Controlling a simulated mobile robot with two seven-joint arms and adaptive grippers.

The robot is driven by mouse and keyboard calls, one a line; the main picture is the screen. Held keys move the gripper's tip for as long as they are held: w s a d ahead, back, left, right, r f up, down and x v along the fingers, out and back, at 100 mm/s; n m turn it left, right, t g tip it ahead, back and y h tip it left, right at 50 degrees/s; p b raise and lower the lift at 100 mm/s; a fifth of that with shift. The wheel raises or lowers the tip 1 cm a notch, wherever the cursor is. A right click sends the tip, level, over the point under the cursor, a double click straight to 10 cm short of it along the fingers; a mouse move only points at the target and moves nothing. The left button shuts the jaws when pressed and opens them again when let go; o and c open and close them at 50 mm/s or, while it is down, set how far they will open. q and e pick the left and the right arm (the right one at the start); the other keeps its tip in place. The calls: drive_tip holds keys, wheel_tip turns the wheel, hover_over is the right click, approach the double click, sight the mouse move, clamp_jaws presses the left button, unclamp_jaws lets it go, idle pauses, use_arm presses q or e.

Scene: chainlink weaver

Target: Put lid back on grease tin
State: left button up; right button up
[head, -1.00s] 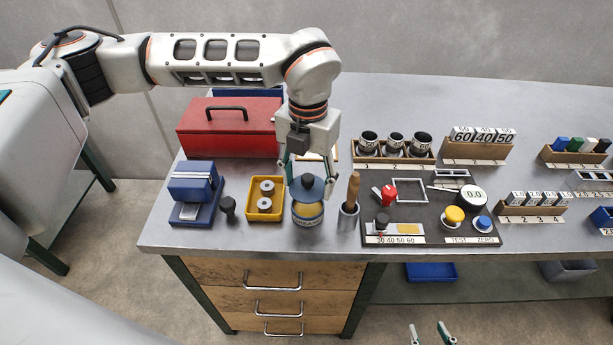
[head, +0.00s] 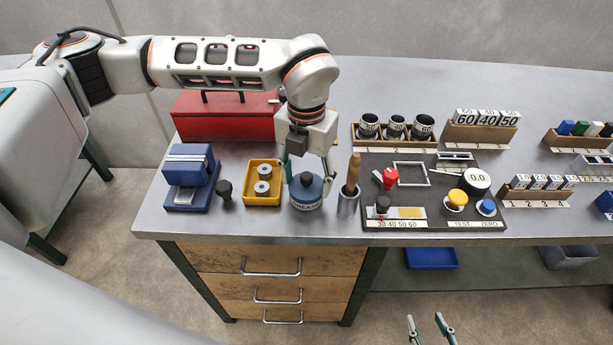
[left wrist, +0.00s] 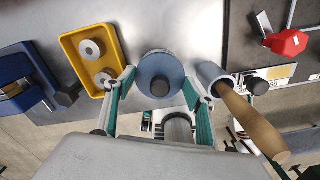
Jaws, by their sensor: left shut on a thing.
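The grease tin (head: 306,206) stands upright near the front edge of the bench, its label facing forward. The blue-grey lid (head: 299,189) with a dark knob sits on top of the tin, looks level and covers the yellow grease. My left gripper (head: 306,178) points down over the tin, shut on the lid with a finger on each side. The lid (left wrist: 160,70) also shows between the fingers in the left wrist view; the tin's body is mostly hidden below it there. My right gripper (head: 425,319) is open and empty, low at the bottom edge, in front of the bench.
A yellow tray (head: 250,198) with metal rings is close left of the tin. A metal cup (head: 347,204) with a wooden-handled tool stands close right. A dark test board (head: 410,180) lies beyond it. A red toolbox (head: 225,125) stands behind.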

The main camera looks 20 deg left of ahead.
use_arm(q)
drive_tip(key=o, duration=1.2)
wheel_tip(320, 180, up, 12)
drive_tip(key=shift+r, duration=0.1)
